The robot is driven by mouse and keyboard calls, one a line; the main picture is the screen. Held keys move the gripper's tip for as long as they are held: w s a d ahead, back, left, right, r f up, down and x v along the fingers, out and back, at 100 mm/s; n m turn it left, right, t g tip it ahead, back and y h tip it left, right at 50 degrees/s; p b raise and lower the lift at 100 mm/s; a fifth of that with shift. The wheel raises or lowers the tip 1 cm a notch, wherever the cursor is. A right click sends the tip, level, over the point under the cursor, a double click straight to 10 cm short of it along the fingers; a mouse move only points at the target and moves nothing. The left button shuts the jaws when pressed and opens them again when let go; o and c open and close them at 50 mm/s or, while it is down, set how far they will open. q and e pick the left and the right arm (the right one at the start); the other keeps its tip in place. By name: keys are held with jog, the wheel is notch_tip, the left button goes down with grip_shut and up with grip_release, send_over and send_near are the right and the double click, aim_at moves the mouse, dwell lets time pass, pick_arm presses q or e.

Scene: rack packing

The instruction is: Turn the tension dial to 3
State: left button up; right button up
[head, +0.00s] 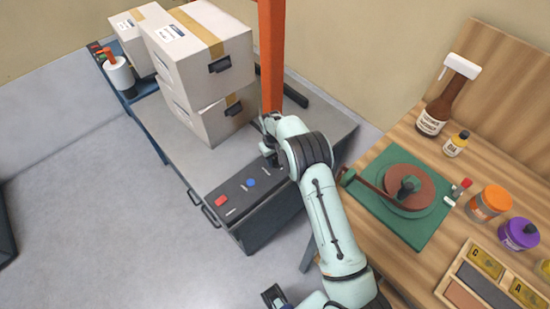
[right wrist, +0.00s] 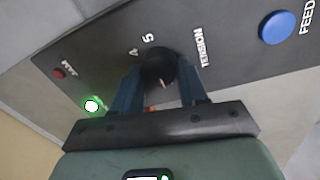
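The tension dial (right wrist: 158,66) is a round black knob on the dark control panel (right wrist: 225,60). In the right wrist view the digits 4 and 5 and the word TENSION show beside it. The other digits are hidden by my gripper, and I cannot read the dial's setting. My right gripper (right wrist: 160,78) has its two blue fingers on either side of the knob, seemingly touching it. In the head view this gripper (head: 268,152) is at the panel's far end and the dial is hidden. A dark piece at the bottom edge, perhaps my left gripper (head: 273,296), shows only partly.
A blue FEED button (right wrist: 278,27), a red JAM light (right wrist: 58,73) and a lit green light (right wrist: 92,105) are near the dial. A red button (head: 221,201) is at the panel's near end. Cartons (head: 203,50) and an orange post (head: 271,50) stand behind. A wooden bench (head: 400,140) is right.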

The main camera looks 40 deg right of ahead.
jog(key=shift+c, duration=1.1)
jog(key=shift+m, duration=0.3)
jog(key=m, duration=0.4)
jog(key=shift+d+p, duration=0.1)
jog(key=shift+p, duration=0.25)
jog(key=m+p, duration=0.1)
jog(key=m, duration=0.4)
jog(key=shift+g, duration=0.3)
jog(key=m+p, duration=0.1)
jog(key=m, duration=0.3)
jog(key=shift+d+r+y, duration=0.1)
jog(key=shift+y, duration=0.2)
pick_arm(q)
jog(key=shift+w+r+p, duration=0.25)
jog(key=shift+w+r, duration=0.1)
jog(key=shift+r, duration=0.45)
jog(key=shift+w+r+p, duration=0.2)
jog(key=shift+w+r, duration=0.15)
jog(key=shift+r, duration=0.4)
jog(key=shift+w+r+p, duration=0.25)
jog(key=shift+w+r, duration=0.1)
jog(key=shift+r, duration=0.45)
pick_arm(e)
jog(key=shift+s+m, duration=0.1)
jog(key=shift+m, duration=2)
